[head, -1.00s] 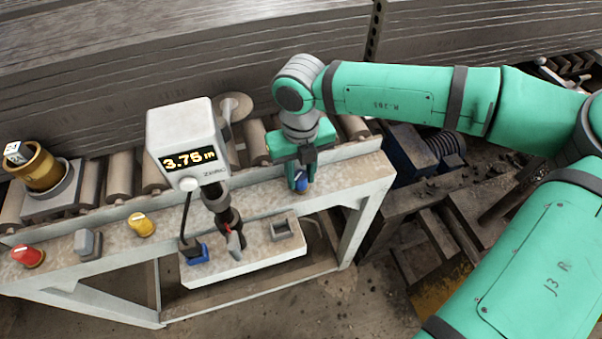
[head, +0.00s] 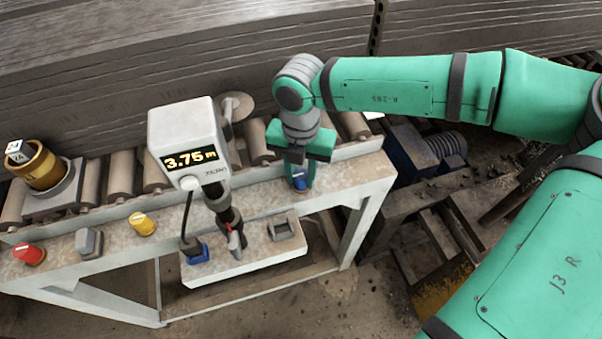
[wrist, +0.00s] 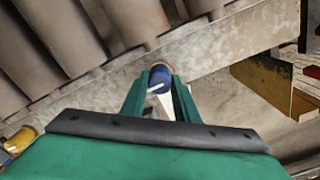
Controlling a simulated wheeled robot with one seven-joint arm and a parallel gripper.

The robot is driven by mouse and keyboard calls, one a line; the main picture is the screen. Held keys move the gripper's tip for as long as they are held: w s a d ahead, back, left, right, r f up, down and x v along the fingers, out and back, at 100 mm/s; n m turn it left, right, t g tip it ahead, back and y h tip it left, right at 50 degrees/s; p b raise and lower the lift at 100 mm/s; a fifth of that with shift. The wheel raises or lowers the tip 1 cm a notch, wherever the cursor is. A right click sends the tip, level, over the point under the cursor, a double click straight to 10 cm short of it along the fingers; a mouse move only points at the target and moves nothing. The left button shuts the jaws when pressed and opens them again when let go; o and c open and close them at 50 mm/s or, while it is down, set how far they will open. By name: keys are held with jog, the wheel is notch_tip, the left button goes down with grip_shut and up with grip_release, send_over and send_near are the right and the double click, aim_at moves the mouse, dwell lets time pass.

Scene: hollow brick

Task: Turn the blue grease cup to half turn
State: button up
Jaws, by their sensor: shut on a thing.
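The blue grease cup (head: 300,181) sits on the front face of the pale rail, near its right end. In the wrist view the blue cup (wrist: 161,77) is round and has a white mark on its face. My gripper (head: 300,177) is shut on the cup, one finger on each side. The wrist view also shows my gripper (wrist: 160,88) with its green fingers against the cup. The fingers hide the cup's sides.
A yellow cup (head: 142,223), a grey block-shaped knob (head: 88,243) and a red cup (head: 30,253) line the rail at left. A display unit (head: 183,140) reading 3.75 stands left of my gripper. Rollers (head: 122,176) and stacked sheets (head: 130,60) lie behind.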

aim_at(300, 175)
dwell(0.4)
jog(key=o, duration=1.1)
jog(key=shift+c, duration=0.2)
notch_tip(300, 175, up, 10)
jog(key=shift+w+f, duration=0.1)
jog(key=shift+w, duration=0.05)
jog(key=shift+s+r, duration=0.2)
jog(key=shift+r, duration=0.35)
jog(key=shift+w+f, duration=0.1)
